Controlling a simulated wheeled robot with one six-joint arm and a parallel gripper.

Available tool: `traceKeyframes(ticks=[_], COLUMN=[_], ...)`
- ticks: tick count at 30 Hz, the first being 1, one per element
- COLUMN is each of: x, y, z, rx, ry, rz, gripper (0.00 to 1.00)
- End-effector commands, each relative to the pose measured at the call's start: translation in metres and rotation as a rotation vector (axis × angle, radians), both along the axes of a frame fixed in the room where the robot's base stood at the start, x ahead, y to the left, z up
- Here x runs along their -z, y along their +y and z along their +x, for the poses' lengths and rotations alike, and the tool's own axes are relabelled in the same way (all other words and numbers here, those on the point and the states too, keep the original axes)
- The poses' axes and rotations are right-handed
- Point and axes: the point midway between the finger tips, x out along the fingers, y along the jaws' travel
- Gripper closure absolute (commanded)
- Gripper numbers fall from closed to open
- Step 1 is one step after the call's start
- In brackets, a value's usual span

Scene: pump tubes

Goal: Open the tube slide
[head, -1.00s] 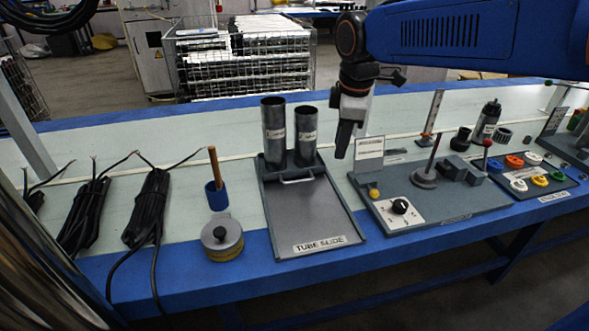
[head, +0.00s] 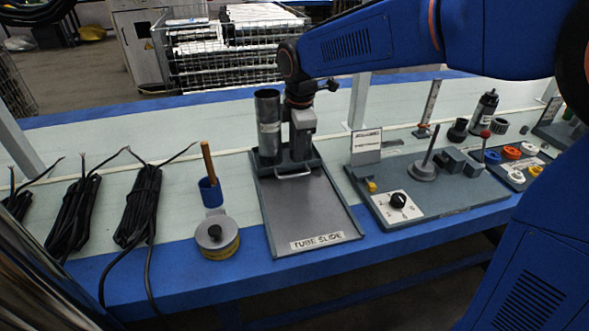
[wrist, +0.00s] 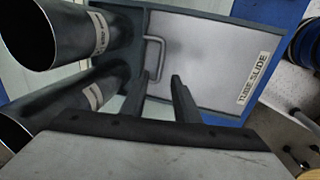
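The tube slide is a grey tray with a flat sliding plate (head: 312,212) bearing a "TUBE SLIDE" label. It also shows in the wrist view (wrist: 205,55). A metal loop handle (head: 293,175) sits at the plate's back end, near the tubes; it also shows in the wrist view (wrist: 161,48). Two dark tubes stand upright behind it: the left one (head: 268,125) is clear in the head view, the other is mostly hidden behind my gripper. My gripper (wrist: 160,77) is open, its fingers apart and pointing at the handle. I cannot tell whether they touch it.
To the right is a grey board with a dial (head: 398,200) and a post. To the left are a round yellow-and-grey canister (head: 217,237), a blue holder (head: 210,192) with a brown stick, and black cable bundles (head: 140,205). The table's blue front edge is close.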

Motion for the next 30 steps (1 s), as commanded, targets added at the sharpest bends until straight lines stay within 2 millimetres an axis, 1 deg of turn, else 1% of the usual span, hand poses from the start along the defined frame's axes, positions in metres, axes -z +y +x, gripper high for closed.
traceKeyframes(ticks=[1,3,9,15,21,29,30], x=[0.01,0.022,0.056,0.08,0.09,0.091,0.091], y=[0.0,0.001,0.003,0.004,0.004,0.005,0.005], z=[0.001,0.004,0.009,0.014,0.016,0.016,0.016], rx=[0.0,0.0,0.001,0.001,0.001,0.001,0.001], ry=[0.002,0.003,0.003,0.002,0.0,0.0,0.0], rz=[-0.002,-0.002,-0.002,-0.001,0.0,0.0,0.0], gripper=[0.72,0.72,0.72,0.72,0.72,0.72,0.77])
